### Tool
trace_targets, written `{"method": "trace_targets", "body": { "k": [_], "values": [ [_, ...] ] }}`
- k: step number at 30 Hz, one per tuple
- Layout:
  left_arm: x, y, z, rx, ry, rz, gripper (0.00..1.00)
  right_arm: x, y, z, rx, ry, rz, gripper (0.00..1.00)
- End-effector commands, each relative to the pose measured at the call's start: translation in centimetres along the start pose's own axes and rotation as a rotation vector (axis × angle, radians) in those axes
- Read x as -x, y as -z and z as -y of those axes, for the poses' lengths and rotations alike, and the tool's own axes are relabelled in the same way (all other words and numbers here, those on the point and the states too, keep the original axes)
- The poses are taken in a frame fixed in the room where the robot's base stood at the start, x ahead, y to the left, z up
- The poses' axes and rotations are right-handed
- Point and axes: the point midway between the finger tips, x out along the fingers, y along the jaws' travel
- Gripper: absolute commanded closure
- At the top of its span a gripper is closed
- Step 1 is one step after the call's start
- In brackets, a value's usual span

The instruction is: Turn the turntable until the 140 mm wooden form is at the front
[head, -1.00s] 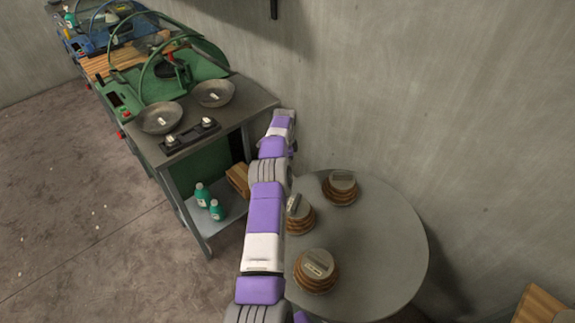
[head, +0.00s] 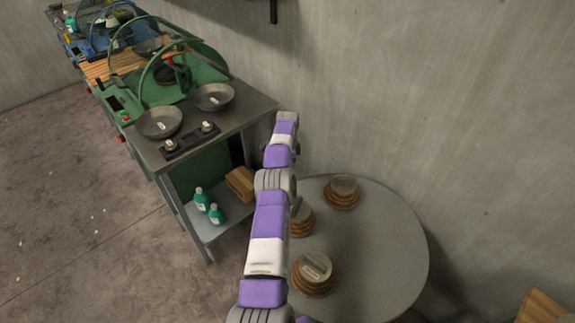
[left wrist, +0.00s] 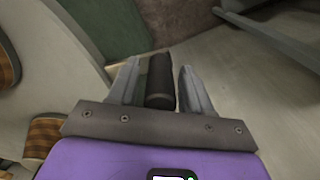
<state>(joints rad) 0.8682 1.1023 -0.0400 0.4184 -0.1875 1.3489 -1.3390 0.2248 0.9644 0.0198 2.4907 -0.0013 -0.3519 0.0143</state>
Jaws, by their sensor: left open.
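The round grey turntable (head: 385,235) stands at the lower right of the head view, partly hidden by my arm. Three round wooden forms stand on it: one at the back (head: 342,194), one at the left (head: 302,220), partly behind my arm, and one at the front left (head: 313,277). Each has a pale tag on top; the sizes are unreadable. In the left wrist view the turntable's edge (left wrist: 75,50) is at the left. My left gripper (left wrist: 157,75) is open, with an upright dark cylinder (left wrist: 160,80) between its fingers; contact is unclear. My right gripper is out of view.
A grey workbench (head: 245,110) with two metal bowls (head: 213,97) stands at the left. Its lower shelf holds green bottles (head: 217,214) and a wooden block (head: 240,184). A concrete wall is close behind the turntable. A wooden item (head: 540,305) is at the lower right.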

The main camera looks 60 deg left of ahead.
Motion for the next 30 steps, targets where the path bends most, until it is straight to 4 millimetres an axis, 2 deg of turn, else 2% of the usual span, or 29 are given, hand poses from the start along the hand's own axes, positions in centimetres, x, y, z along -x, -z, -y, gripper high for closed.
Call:
{"method": "trace_targets", "body": {
  "k": [10, 22, 25, 30],
  "values": [
    [0.3, 0.0, 0.0, -0.001, -0.001, 0.001, 0.46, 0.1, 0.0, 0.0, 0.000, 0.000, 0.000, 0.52],
    [6.5, 0.0, 0.0, 0.000, 0.001, 0.001, 0.46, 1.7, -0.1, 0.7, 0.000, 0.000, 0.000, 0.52],
    [7.3, 0.0, 0.0, -0.001, 0.000, 0.001, 0.46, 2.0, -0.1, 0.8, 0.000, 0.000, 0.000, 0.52],
    [7.6, 0.0, 0.0, -0.001, -0.001, 0.001, 0.46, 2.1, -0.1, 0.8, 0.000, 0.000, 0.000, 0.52]
  ]
}}
